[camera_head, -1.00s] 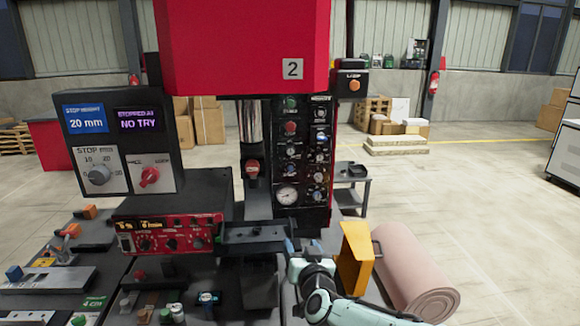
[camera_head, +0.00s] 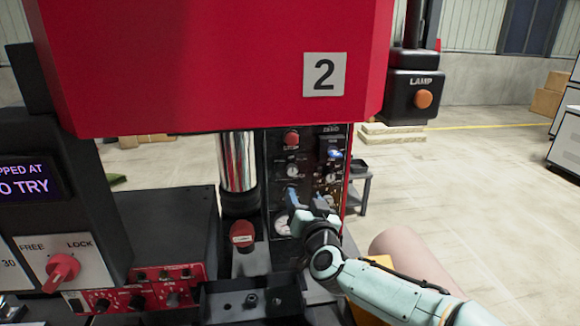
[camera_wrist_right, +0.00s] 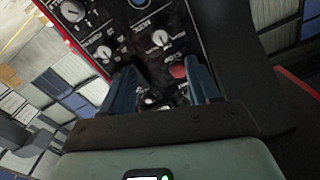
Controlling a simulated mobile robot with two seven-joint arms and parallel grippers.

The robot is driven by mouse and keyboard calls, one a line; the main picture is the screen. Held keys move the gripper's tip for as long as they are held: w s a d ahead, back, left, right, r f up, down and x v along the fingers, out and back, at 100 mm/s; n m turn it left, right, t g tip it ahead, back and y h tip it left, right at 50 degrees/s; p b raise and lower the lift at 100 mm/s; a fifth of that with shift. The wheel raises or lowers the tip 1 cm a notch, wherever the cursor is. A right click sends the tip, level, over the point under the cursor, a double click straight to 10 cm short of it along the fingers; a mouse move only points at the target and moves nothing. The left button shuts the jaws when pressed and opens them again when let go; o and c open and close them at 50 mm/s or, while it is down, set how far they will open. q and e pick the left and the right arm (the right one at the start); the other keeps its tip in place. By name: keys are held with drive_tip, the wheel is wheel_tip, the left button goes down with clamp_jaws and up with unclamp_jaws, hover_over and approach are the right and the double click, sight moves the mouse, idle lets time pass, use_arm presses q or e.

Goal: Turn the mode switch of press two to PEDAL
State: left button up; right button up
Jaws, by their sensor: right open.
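Press two is the big red machine (camera_head: 230,65) with the "2" plate. Its black control panel (camera_head: 279,152) stands below the red head, with a red button, small knobs and a gauge. The panel lettering is too small to read, so I cannot tell which knob is the mode switch. My right gripper (camera_head: 305,197) is open in front of the panel's lower part and hides some of it. In the right wrist view the open fingers (camera_wrist_right: 163,90) point at the panel, with a white-pointer knob (camera_wrist_right: 160,39) and the red button (camera_wrist_right: 178,71) beyond them. My left gripper is not in view.
A steel column (camera_head: 237,160) and a red-capped part (camera_head: 242,234) stand left of the panel. A lamp box (camera_head: 424,92) hangs at right. A FREE/LOCK switch (camera_head: 62,270) is at lower left. A pink roll (camera_head: 405,255) lies behind my right arm.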

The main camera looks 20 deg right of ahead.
sight(293, 172)
drive_tip(key=x, duration=1.2)
drive_tip(key=shift+w, duration=0.15)
drive_tip(key=shift+w+d, duration=0.1)
drive_tip(key=shift+w, duration=0.4)
drive_tip(key=c, duration=1)
